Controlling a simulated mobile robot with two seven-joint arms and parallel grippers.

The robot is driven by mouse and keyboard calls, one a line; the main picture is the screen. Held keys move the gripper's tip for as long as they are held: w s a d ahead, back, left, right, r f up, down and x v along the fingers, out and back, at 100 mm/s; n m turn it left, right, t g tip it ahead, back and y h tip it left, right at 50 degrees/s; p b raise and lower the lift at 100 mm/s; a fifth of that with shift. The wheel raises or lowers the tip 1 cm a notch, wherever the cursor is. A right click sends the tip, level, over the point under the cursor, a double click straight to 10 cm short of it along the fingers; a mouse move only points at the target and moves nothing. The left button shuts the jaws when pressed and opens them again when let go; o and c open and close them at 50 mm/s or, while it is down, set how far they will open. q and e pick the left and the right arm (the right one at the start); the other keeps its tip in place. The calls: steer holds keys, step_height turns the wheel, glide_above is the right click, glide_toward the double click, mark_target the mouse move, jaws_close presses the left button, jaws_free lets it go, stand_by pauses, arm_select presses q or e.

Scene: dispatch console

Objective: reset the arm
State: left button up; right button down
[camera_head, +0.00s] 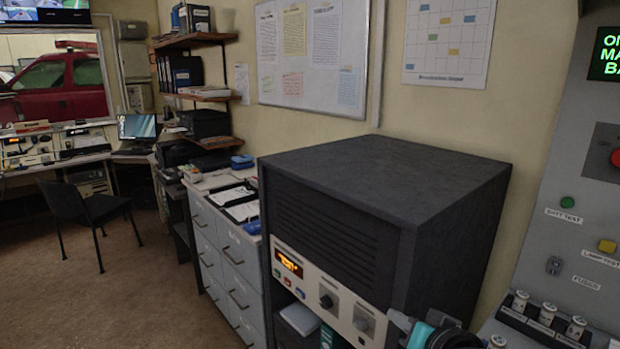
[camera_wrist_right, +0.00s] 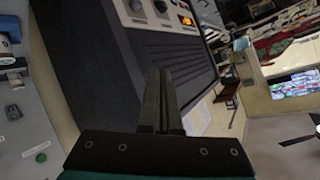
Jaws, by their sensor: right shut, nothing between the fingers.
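My right gripper (camera_wrist_right: 161,75) is shut and empty in the right wrist view, its two dark fingers side by side. In the head view only part of my right wrist shows at the bottom edge, in front of the dark cabinet's lower right. My left gripper is not in view.
A dark equipment cabinet (camera_head: 385,180) with an orange display and knobs (camera_head: 325,302) stands close ahead. A grey control panel (camera_head: 570,240) with buttons and fuses is at the right. Grey drawers (camera_head: 240,265), a chair (camera_head: 85,210) and clear brown floor (camera_head: 100,290) lie to the left.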

steer(key=s+d+f+n+g+h, duration=0.1)
steer(key=s+f+n+g, duration=0.25)
steer(key=s+f, duration=0.65)
steer(key=s+f+n+g+h, duration=0.15)
steer(key=s+f+g, duration=0.45)
steer(key=s, duration=0.9)
step_height(320, 180, down, 27)
steer(key=s+n+b, duration=0.1)
steer(key=s+b, duration=0.1)
steer(key=b, duration=0.3)
arm_select(q)
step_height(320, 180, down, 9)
steer(key=b, duration=0.4)
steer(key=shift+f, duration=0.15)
arm_select(e)
steer(key=s+d+f+g, duration=0.2)
steer(key=s+d+f, duration=0.1)
steer(key=s+f, duration=1.2)
step_height(320, 180, down, 4)
steer(key=shift+s+f, duration=0.1)
steer(key=shift+s, duration=0.05)
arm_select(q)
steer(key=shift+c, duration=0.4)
